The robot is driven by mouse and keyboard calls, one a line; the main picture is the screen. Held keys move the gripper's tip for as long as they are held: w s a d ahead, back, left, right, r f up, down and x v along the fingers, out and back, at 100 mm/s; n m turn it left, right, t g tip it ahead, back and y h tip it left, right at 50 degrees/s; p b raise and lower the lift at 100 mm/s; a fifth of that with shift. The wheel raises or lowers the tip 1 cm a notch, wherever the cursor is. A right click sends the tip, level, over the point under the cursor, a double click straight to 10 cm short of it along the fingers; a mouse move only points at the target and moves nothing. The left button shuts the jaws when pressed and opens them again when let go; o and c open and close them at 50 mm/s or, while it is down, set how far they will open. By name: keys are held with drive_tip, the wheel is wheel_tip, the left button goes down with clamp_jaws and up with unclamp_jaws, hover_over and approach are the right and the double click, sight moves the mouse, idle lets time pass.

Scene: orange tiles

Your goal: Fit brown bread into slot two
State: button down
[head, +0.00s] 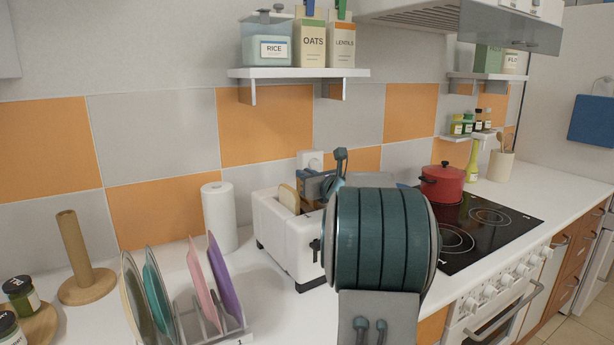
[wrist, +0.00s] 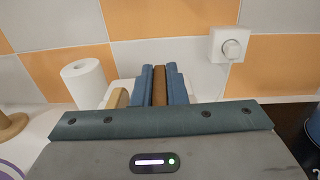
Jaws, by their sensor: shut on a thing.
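The white toaster (head: 279,238) stands on the counter, partly hidden behind my arm. A pale bread slice (head: 289,198) sticks up from its left slot; it also shows in the wrist view (wrist: 118,98). My gripper (head: 315,186) is over the toaster's right side. It is shut on the brown bread, which shows as an upright brown strip (wrist: 160,86) between the blue fingers in the wrist view. In the head view only a little of the brown bread (head: 305,204) shows below the fingers. I cannot tell whether its lower edge is inside the second slot.
A paper towel roll (head: 219,217) stands left of the toaster. A dish rack (head: 215,325) with several plates is in front on the left. A wall socket (head: 311,160) is behind. A red pot (head: 442,184) sits on the black hob (head: 490,228) at the right.

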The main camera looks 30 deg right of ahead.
drive_tip(key=shift+f+b, duration=1.15)
drive_tip(key=shift+f, duration=0.1)
drive_tip(key=c, duration=1.5)
unclamp_jaws()
drive_tip(key=shift+r, duration=0.1)
drive_tip(key=shift+o, duration=0.7)
drive_tip(key=shift+s, duration=0.1)
drive_tip(key=s, duration=1.3)
drive_tip(key=shift+s+b, duration=0.35)
drive_tip(key=shift+b, duration=0.1)
